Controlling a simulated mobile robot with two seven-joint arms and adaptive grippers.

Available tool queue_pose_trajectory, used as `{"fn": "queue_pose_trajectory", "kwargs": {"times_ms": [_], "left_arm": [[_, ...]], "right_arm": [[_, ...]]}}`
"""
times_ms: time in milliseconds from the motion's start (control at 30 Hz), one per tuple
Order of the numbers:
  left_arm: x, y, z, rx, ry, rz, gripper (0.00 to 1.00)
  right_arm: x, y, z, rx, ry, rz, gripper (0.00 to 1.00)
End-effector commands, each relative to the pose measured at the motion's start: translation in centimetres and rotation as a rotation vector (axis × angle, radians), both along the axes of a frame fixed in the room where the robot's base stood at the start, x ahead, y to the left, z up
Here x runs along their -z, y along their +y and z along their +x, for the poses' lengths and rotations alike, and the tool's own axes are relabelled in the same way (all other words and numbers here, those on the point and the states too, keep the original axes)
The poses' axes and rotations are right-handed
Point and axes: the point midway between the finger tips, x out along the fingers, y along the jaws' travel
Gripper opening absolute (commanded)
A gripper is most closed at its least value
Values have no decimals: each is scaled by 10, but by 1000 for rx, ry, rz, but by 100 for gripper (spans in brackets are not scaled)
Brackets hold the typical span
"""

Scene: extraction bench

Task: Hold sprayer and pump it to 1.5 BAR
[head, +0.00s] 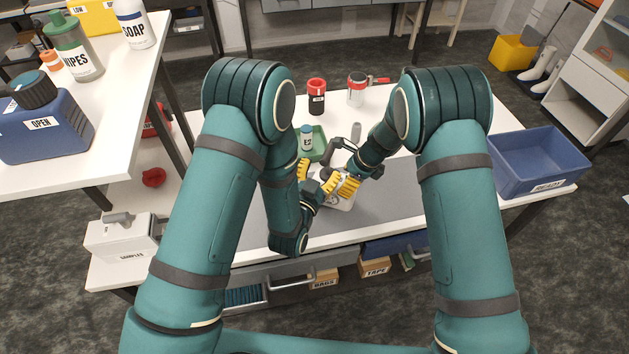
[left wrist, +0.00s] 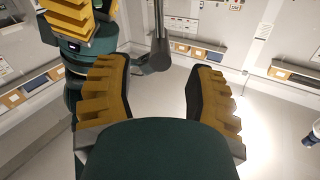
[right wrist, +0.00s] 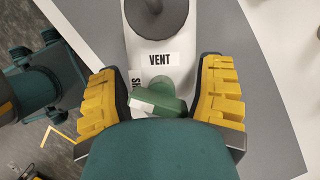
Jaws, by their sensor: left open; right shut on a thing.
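The sprayer (head: 341,201) has a white body and stands on the grey mat, partly hidden by my grippers. In the right wrist view its body (right wrist: 170,25) carries a "VENT" label, with a green fitting (right wrist: 160,100) below it. My right gripper (head: 347,187) is shut on the sprayer at this green fitting, between its yellow fingers. A dark handle (head: 340,148) rises behind the grippers. My left gripper (head: 316,176) is open close beside the right one. In the left wrist view a dark rod with a rounded end (left wrist: 156,58) shows between and beyond its fingers; contact cannot be told.
A green tray (head: 318,147) with a bottle labelled E2 (head: 307,138) stands just behind. A red-and-black container (head: 316,96) and a red-handled jar (head: 357,90) are farther back. A blue bin (head: 540,160) stands right.

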Motion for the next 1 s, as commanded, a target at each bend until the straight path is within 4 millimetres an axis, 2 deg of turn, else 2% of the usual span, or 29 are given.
{"fn": "queue_pose_trajectory", "kwargs": {"times_ms": [100,233,600,633,800,867,1000], "left_arm": [[1,5,-20,1,2,1,54],[1,9,-34,1,2,1,54],[0,11,-41,0,-1,0,54],[0,11,-41,0,-1,0,57],[-2,15,-37,1,21,-53,0],[-5,18,-34,5,48,-115,0],[-15,31,-24,26,148,-347,0]], "right_arm": [[3,-1,-2,0,7,-2,26],[3,-1,-2,0,7,-3,26],[3,-1,-2,0,6,-3,26],[3,-1,-2,0,6,-3,26],[3,-1,-2,0,6,-3,26],[3,-1,-2,0,6,-3,26],[3,-1,-2,0,6,-3,26]]}}
